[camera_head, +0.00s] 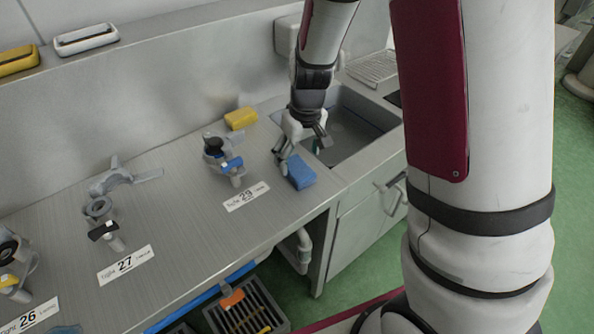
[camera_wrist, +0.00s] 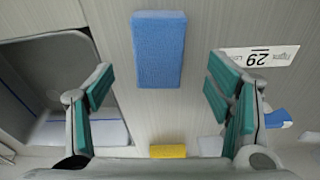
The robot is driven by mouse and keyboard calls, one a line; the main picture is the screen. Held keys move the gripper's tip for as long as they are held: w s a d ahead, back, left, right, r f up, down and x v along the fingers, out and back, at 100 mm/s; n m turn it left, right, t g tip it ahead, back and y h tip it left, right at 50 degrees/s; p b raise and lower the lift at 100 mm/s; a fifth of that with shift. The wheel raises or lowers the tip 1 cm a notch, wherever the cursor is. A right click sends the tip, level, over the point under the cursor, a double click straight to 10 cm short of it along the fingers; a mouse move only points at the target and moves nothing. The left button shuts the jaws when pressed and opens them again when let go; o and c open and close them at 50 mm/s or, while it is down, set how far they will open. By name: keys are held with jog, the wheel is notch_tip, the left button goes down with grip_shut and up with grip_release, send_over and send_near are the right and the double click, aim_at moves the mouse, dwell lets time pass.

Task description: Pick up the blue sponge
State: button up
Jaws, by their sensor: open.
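The blue sponge (camera_head: 301,173) lies on the steel counter near its front edge, left of the sink. In the wrist view the sponge (camera_wrist: 158,50) lies flat in the upper middle, its long side running up the picture. My gripper (camera_head: 301,155) is just above and behind the sponge in the head view. In the wrist view my gripper (camera_wrist: 160,95) is open, with its green-padded fingers to the left and right of the sponge and clear of it. Nothing is between the fingers.
The sink basin (camera_head: 352,128) is right of the sponge. A yellow sponge (camera_head: 241,118) lies farther back on the counter. A grey fixture with a blue part (camera_head: 222,158) and the label 29 (camera_head: 246,196) are to the left. Bare counter lies between these and the sponge.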

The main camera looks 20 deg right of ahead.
aim_at(297, 167)
jog(key=shift+w+f, duration=0.25)
jog(key=shift+f, duration=1.1)
jog(key=shift+w+f, duration=0.2)
jog(key=shift+f, duration=1.1)
jog(key=shift+c, duration=0.3)
jog(key=c, duration=1)
